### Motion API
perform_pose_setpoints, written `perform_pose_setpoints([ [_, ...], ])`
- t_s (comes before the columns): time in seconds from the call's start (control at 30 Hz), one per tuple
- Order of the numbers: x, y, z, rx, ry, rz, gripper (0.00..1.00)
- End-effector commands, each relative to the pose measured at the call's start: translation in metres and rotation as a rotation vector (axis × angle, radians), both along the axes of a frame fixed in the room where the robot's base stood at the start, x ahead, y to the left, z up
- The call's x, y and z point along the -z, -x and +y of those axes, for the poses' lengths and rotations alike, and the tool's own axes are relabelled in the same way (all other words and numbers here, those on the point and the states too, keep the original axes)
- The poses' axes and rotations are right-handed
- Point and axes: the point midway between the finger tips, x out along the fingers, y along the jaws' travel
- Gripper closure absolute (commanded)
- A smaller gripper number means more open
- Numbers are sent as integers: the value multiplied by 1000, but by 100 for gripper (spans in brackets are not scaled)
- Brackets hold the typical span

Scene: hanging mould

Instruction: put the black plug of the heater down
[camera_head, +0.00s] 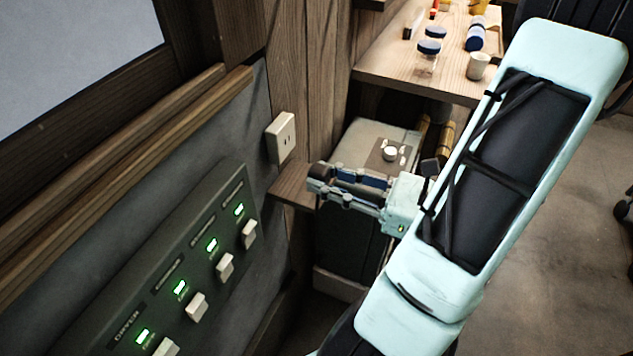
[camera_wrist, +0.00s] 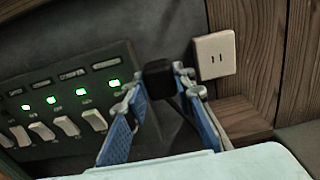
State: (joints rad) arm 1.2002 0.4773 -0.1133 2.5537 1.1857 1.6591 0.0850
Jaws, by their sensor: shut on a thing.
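The black plug (camera_wrist: 158,79) is between the fingertips of my gripper (camera_wrist: 157,86) in the wrist view. The fingers are shut on it. In the head view my gripper (camera_head: 322,181) reaches left over a small wooden ledge (camera_head: 292,187), and the dark plug shows at its tips (camera_head: 319,172). The plug is apart from the white wall socket (camera_head: 282,138), which is empty and sits above the ledge. The socket also shows in the wrist view (camera_wrist: 214,55), right of the plug. I cannot tell whether the plug touches anything below it. The heater is not clearly identifiable.
A dark switch panel (camera_head: 190,265) with several green lights and white switches is on the wall at left. A wooden shelf (camera_head: 440,75) with jars and a cup (camera_head: 478,66) is at the back. A grey-topped box (camera_head: 372,140) stands below it. Bare floor lies at right.

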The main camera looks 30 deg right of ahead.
Motion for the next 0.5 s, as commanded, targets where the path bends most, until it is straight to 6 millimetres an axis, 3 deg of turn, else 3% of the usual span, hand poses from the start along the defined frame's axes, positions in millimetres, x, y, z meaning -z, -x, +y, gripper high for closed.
perform_pose_setpoints([
  [0.03,9,-3,-1,-2,5,-2,100],
  [0.27,12,-13,-3,-3,3,-5,100],
  [0.5,31,-64,-18,-6,-3,-3,100],
])
